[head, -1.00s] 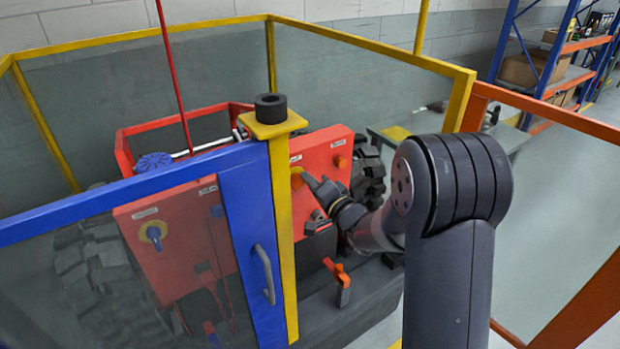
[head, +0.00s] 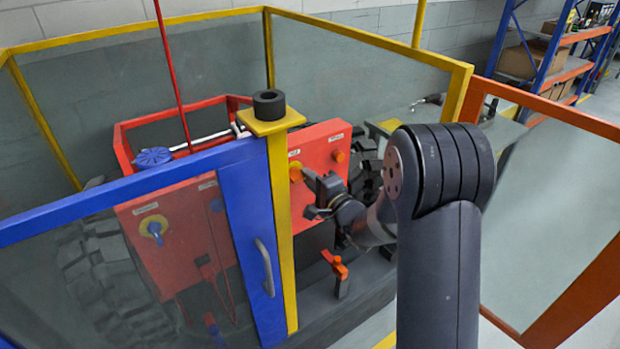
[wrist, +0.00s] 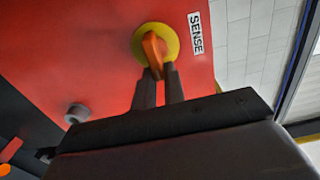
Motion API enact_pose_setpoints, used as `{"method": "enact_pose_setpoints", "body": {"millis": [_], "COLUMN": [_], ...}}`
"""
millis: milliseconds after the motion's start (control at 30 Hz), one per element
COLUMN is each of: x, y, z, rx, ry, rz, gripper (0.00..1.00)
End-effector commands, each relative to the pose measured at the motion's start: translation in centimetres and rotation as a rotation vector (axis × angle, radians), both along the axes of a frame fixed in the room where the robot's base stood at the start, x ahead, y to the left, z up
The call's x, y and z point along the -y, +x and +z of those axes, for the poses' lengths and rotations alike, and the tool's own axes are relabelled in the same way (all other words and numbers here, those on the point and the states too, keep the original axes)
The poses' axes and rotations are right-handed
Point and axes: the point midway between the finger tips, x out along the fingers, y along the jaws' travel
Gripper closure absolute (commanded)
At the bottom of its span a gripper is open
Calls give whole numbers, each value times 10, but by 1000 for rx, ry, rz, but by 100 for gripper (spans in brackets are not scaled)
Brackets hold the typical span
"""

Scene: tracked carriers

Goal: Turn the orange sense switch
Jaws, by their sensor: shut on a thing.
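The sense switch is an orange handle (wrist: 153,47) on a round yellow plate (wrist: 171,34), set in a red panel (wrist: 85,40). A white label reading SENSE (wrist: 195,34) is beside it and appears sideways in the wrist view. My gripper (wrist: 160,75) is shut on the lower end of the orange handle, one dark finger on each side. In the head view, the yellow plate (head: 295,170) shows at the panel's left part, with my gripper (head: 308,180) against it. The fingertips are too small there to make out the grip.
A yellow post (head: 281,230) and blue gate (head: 245,235) stand close left of my gripper. An orange knob (head: 338,156) is on the panel, and an orange-handled lever (head: 335,263) stands below. An orange-framed glass panel (head: 560,190) is at right.

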Motion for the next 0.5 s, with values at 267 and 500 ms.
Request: {"method": "enact_pose_setpoints", "body": {"millis": [267,500], "x": [1,0], "y": [0,0], "z": [-1,-1], "rx": [-3,-2], "ry": [-1,-1], "rz": [-2,-1], "gripper": [88,69]}}
